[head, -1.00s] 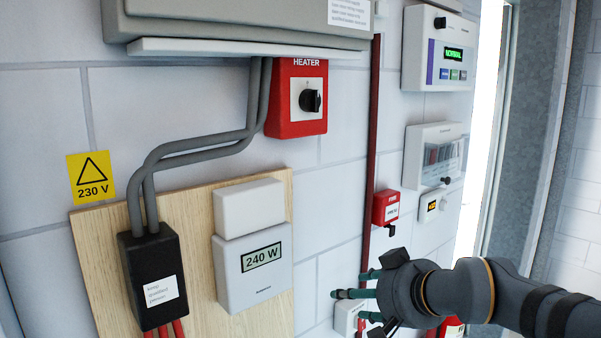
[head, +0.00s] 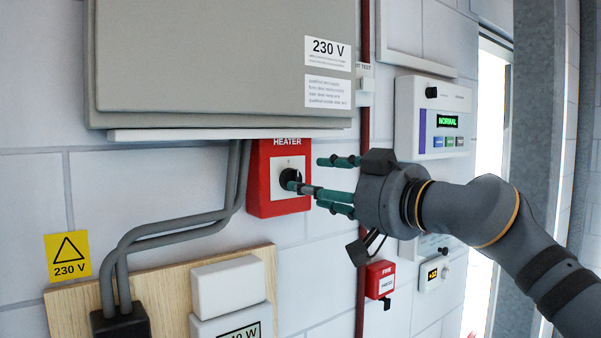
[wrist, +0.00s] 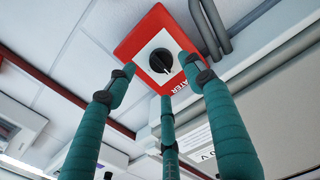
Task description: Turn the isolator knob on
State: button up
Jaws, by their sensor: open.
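The isolator is a red box (head: 258,190) labelled HEATER on the wall, with a white plate and a black rotary knob (head: 287,177). In the wrist view the knob (wrist: 160,61) is seen face on, with a pale line across it. My gripper (head: 312,184) has teal fingers, spread open, to the right of the knob. In the head view one fingertip overlaps the knob's right side; I cannot tell whether it touches. In the wrist view the fingertips (wrist: 162,80) surround the lower part of the red box, with the knob between and beyond them.
A grey cabinet (head: 220,60) hangs just above the isolator, with a ledge (head: 230,134) beneath. Grey conduits (head: 170,230) run down on the left to a wooden board (head: 160,272). A red pipe (head: 363,240) and a red FIRE box (head: 380,279) are on the right.

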aim_at(299, 181)
jog(key=p+x, duration=0.2)
jog(key=x, duration=0.2)
jog(key=shift+a+r, duration=0.15)
jog(key=shift+a, duration=0.2)
jog(key=shift+w+a, duration=0.25)
jog(key=shift+w, duration=0.25)
jog(key=c, duration=0.3)
jog(key=c, duration=0.8)
jog(key=shift+c, duration=0.3)
